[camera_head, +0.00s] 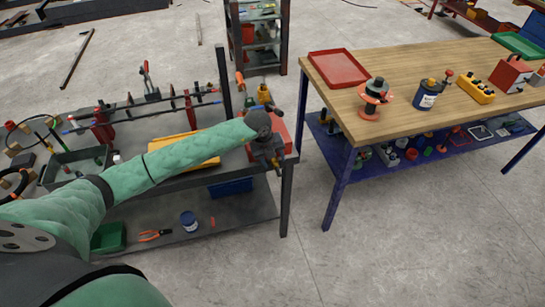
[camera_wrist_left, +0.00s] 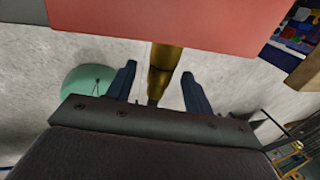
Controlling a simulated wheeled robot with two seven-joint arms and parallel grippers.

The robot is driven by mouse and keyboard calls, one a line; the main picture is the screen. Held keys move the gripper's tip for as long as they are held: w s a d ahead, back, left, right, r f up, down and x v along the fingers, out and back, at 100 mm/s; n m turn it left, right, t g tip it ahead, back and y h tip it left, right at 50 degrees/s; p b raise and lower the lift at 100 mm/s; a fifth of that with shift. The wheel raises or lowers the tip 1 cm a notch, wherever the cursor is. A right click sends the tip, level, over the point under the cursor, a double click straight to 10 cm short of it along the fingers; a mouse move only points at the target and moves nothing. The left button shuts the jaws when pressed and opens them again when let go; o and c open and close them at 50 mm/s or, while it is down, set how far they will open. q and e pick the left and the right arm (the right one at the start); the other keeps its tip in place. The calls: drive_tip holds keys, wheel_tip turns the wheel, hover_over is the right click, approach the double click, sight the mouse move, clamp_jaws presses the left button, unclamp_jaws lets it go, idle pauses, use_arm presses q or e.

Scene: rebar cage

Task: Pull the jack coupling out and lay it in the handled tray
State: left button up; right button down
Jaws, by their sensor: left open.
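The jack coupling (camera_wrist_left: 165,60) shows in the left wrist view as a brass cylinder coming out below a red block (camera_wrist_left: 165,20). My left gripper (camera_wrist_left: 160,92) is open, with one dark finger on each side of the coupling and visible gaps between. In the head view my left gripper (camera_head: 268,160) is at the right end of the dark bench, in front of the red block (camera_head: 283,130); the coupling is hard to make out there. A grey-green open tray (camera_head: 58,178) stands at the bench's left; whether it is the handled tray I cannot tell. My right gripper is not in view.
The dark bench also holds a yellow tray (camera_head: 205,163) under my left forearm and a rack of rods (camera_head: 145,105). Its lower shelf holds pliers (camera_head: 154,235) and a blue can (camera_head: 188,220). A wooden table (camera_head: 420,70) with a red tray (camera_head: 338,52) stands right, across a floor gap.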

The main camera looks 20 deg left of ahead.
sight(278, 172)
use_arm(q)
drive_tip(key=shift+c, duration=0.4)
clamp_jaws()
drive_tip(key=shift+s+d, duration=0.1)
drive_tip(key=shift+s+d+p, duration=0.15)
drive_tip(key=shift+s+d, duration=0.35)
drive_tip(key=shift+s, duration=0.25)
drive_tip(key=shift+s+d+p, duration=0.1)
drive_tip(key=shift+s+d, duration=0.4)
drive_tip(key=shift+s, duration=0.25)
drive_tip(key=shift+s+d+p, duration=0.15)
drive_tip(key=shift+s+d, duration=0.35)
drive_tip(key=shift+s, duration=0.25)
